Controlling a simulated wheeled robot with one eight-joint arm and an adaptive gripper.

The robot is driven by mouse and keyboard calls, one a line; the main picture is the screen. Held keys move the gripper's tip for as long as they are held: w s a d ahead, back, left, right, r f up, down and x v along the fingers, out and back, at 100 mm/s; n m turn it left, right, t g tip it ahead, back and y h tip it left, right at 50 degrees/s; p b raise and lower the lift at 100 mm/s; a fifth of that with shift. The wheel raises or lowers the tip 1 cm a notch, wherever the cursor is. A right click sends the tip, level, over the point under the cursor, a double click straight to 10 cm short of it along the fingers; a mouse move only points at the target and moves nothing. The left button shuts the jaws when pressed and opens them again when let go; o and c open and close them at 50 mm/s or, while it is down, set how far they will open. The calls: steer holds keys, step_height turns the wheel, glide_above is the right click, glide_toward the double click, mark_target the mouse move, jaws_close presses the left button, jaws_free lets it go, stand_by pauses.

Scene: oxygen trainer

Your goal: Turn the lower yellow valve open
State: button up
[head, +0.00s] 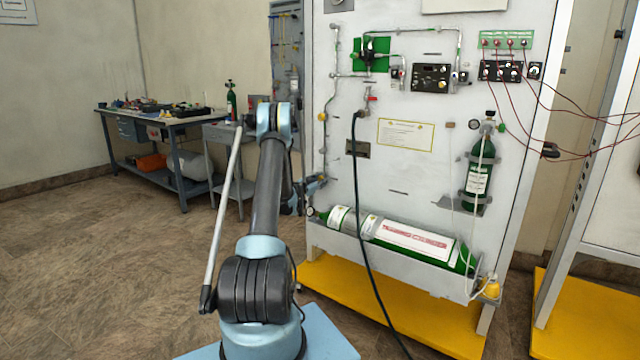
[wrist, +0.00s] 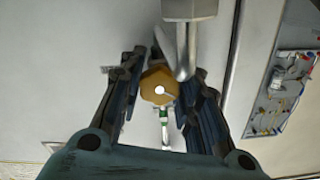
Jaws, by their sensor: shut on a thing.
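The lower yellow valve shows in the wrist view as a yellow-orange faceted knob (wrist: 153,88) with a pale round centre. My gripper (wrist: 163,84) has a dark finger on each side of it and is shut on it. In the head view my gripper (head: 316,184) is at the left edge of the white panel (head: 400,180), partly hidden by my arm. The lower valve cannot be made out there. How far the knob is turned cannot be told.
Another yellow fitting (head: 322,117) sits higher on the left pipe. A large green cylinder (head: 400,238) lies in a tray below. A black hose (head: 362,215) hangs down the panel. A metal pipe (wrist: 188,40) stands close to my fingers. A workbench (head: 165,125) is at the left.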

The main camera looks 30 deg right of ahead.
steer(key=shift+w+n, duration=0.1)
steer(key=shift+n, duration=2.1)
steer(key=o, duration=1.1)
steer(key=v, duration=1.2)
steer(key=shift+f, duration=0.1)
